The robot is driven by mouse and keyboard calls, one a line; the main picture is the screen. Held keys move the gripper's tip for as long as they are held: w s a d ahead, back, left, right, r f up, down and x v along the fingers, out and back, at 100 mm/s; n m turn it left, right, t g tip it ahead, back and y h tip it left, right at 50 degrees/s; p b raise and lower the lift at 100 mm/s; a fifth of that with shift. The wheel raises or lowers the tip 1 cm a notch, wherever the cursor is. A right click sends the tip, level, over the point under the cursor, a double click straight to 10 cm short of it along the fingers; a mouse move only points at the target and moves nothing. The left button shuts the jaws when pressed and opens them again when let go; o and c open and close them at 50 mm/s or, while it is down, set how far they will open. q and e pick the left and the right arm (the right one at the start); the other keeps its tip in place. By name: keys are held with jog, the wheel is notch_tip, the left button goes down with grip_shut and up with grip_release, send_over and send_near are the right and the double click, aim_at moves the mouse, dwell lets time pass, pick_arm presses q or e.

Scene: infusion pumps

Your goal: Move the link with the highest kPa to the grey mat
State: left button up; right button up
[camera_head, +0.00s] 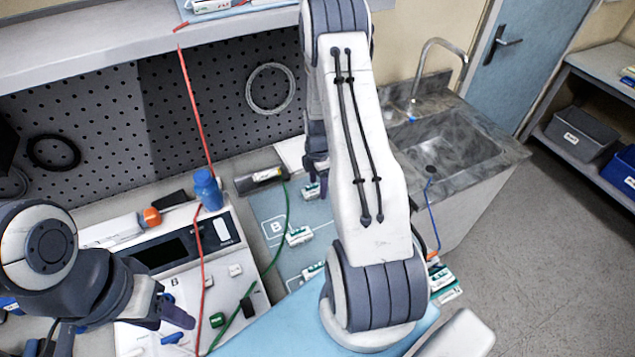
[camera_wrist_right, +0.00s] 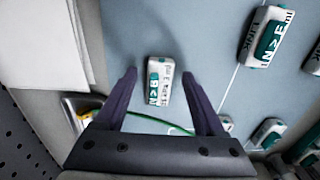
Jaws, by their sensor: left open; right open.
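A small white-and-green link (camera_head: 311,190) lies on the blue-grey mat (camera_head: 268,208) marked B; it also shows in the right wrist view (camera_wrist_right: 158,82). My right gripper (camera_head: 317,168) points down above it, partly hidden by my arm. In the right wrist view the gripper (camera_wrist_right: 160,73) is open, with the link between and just beyond its fingertips. Other links lie on the mat (camera_head: 299,236) (camera_head: 313,270), and another lies right of my arm (camera_head: 440,278). No kPa values are legible. My left gripper (camera_head: 178,315) is open and empty over the white pump panel.
Red and green tubes cross the panel. A sink (camera_head: 440,155) is at right, and a pegboard stands behind.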

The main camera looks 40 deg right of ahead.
aim_at(318, 188)
jog(key=shift+r, duration=0.25)
jog(key=shift+w+r, duration=0.1)
jog(key=shift+r, duration=0.15)
notch_tip(318, 188, up, 11)
jog(key=b, duration=0.3)
jog(key=s+a+r+m, duration=0.15)
jog(key=a+r, duration=0.25)
jog(key=a, duration=0.6)
jog(key=s+a+r+m, duration=0.1)
jog(key=s+a+r, duration=0.15)
jog(key=a, duration=0.85)
jog(key=s+a+r+m, duration=0.2)
jog(key=s+a, duration=0.4)
jog(key=s, duration=0.3)
jog(key=s+a+r+m+y, duration=0.1)
jog(key=s+a+r+m, duration=0.1)
jog(key=s+a, duration=0.5)
jog(key=shift+s+a+m, duration=0.15)
jog(key=shift+s+m, duration=0.6)
jog(key=shift+s, duration=0.35)
